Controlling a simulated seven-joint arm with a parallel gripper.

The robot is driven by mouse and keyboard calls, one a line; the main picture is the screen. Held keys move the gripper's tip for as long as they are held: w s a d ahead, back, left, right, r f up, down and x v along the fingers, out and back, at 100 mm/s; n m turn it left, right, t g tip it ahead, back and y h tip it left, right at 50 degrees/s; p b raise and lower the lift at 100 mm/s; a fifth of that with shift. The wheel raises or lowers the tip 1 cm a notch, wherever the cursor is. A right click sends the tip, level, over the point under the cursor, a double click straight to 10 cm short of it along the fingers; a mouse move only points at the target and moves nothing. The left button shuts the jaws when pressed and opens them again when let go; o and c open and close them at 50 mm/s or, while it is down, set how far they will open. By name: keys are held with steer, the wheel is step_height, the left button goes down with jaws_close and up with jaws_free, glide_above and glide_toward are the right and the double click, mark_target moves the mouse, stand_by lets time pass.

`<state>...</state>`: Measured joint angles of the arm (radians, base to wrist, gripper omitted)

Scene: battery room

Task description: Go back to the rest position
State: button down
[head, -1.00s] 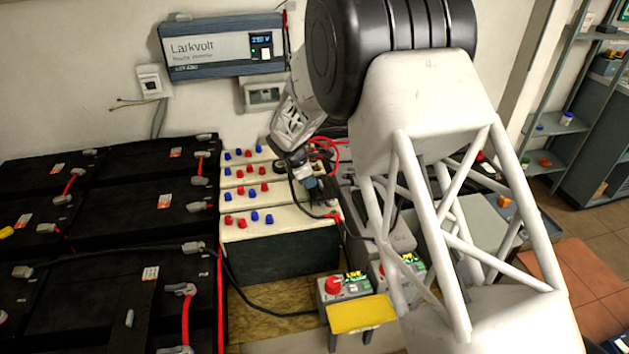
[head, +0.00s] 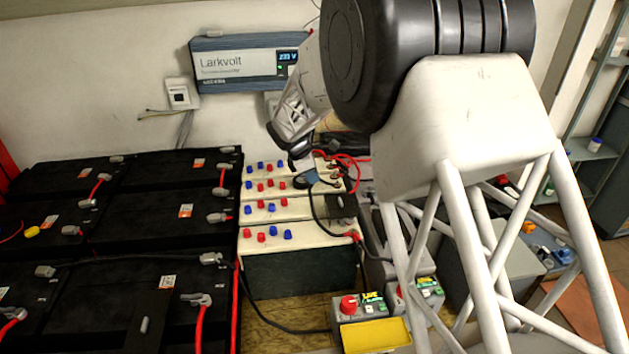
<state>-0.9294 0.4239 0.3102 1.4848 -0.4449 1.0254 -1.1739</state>
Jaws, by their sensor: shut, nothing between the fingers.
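My arm crosses the right half of the head view, and its end hangs over the row of cream-topped batteries (head: 300,238). Part of the battery row's right end is hidden behind my arm and the cables.
Large black batteries (head: 140,215) with grey clamps and red leads fill the left. A wall inverter (head: 240,66) hangs behind. Boxes with red knobs (head: 349,304) and a yellow plate (head: 376,336) stand in front. Black and red cables lie close to my gripper. Shelves (head: 594,165) stand far right.

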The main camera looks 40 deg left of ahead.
steer(key=shift+d, duration=0.1)
stand_by(0.5)
steer(key=w+d+r+m, duration=0.1)
steer(key=d+r+m, duration=0.1)
steer(key=d+r, duration=0.35)
steer(key=w+d+r+m+g, duration=0.1)
steer(key=d+r+m, duration=0.15)
steer(key=d, duration=0.65)
steer(key=w+d+r+m, duration=0.15)
steer(key=d+r, duration=0.25)
steer(key=d, duration=0.4)
steer(key=s+d+r+m+y, duration=0.1)
steer(key=s+d+r+m, duration=0.25)
steer(key=d, duration=0.65)
steer(key=s+d+r+m+y, duration=0.1)
steer(key=s+d+r+m, duration=0.2)
steer(key=d, duration=0.6)
steer(key=s+d+r+m, duration=0.2)
steer(key=s+d+m, duration=0.3)
steer(key=s+d, duration=0.55)
steer(key=s+d+r+m, duration=0.1)
steer(key=s+d+m, duration=0.5)
steer(key=d, duration=0.7)
steer(key=s+d+f+m+y, duration=0.1)
steer(key=s+d, duration=0.4)
steer(key=s, duration=0.6)
steer(key=f+m, duration=0.1)
steer(key=m, duration=0.1)
steer(key=shift+f+m, duration=0.2)
steer(key=shift+m, duration=0.15)
